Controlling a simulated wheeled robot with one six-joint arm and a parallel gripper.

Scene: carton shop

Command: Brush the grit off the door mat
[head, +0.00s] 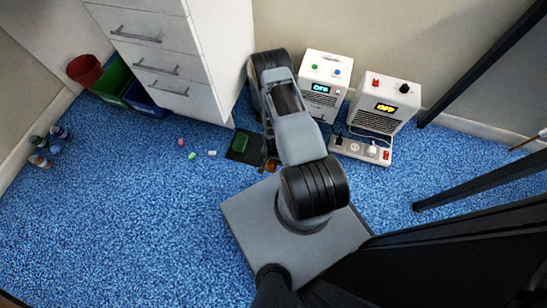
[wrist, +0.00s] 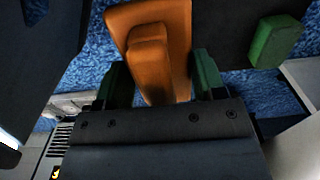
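The dark door mat (head: 238,156) lies on the blue carpet, partly hidden by my arm in the head view. It also shows in the wrist view (wrist: 226,30). A green block (head: 240,142) lies on it and shows in the wrist view (wrist: 276,41). An orange block with a raised ridge, possibly the brush (wrist: 152,30), is beside the mat. My gripper (wrist: 162,82) has its green fingers apart, one on each side of the orange block's narrower end. I cannot tell whether they press on it. No grit can be made out on the mat.
A white drawer cabinet (head: 165,45) stands behind the mat. Small pieces (head: 192,155) lie left of the mat. Bins (head: 115,80) and cans (head: 50,148) are farther left. Front-left carpet is clear.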

